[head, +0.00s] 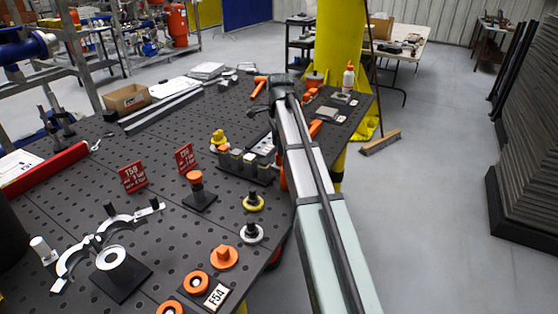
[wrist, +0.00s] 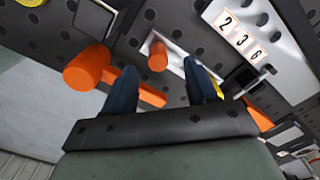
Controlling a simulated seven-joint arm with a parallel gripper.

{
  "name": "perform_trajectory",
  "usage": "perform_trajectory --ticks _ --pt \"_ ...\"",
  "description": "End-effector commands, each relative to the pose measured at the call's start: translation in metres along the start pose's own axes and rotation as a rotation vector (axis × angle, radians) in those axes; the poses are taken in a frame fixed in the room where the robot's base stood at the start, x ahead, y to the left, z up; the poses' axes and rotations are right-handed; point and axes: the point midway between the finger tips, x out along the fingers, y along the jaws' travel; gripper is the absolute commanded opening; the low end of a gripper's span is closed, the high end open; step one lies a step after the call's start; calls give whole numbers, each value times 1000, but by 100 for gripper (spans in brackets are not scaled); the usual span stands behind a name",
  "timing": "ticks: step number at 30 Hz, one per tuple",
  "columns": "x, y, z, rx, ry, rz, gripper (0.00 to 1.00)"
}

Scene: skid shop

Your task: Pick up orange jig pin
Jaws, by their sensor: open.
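In the wrist view a short orange pin (wrist: 158,57) stands on a light plate (wrist: 168,48) on the dark perforated table. It appears between and just beyond the fingertips of my gripper (wrist: 160,70). My gripper's two blue fingers are apart, with nothing held between them. I cannot tell whether they reach the pin's height. In the head view my arm covers the gripper and the area below it, and I cannot pick out this pin there. Another orange-topped pin (head: 195,178) stands on a black base nearer the camera.
An orange hammer-shaped tool (wrist: 90,66) lies close beside the left finger in the wrist view. A number card (wrist: 240,35) is at upper right. In the head view, grey blocks (head: 243,162) stand left of my arm, with red signs (head: 132,177) farther left. Open floor lies right.

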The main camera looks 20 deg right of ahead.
Motion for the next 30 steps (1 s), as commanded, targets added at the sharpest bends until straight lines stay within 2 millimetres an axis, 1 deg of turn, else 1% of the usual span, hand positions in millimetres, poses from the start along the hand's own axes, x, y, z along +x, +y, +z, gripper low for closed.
perform_trajectory --ticks 5,9,13,16,21,23,30 --pt "14 2 1 0 0 2 57" --pt "33 4 1 0 0 2 57" --pt "47 3 1 0 0 1 57" --pt "51 3 1 0 0 0 57" --pt "51 3 1 0 0 0 57" --pt "51 3 1 0 0 0 52" --pt "50 3 1 0 0 0 29"
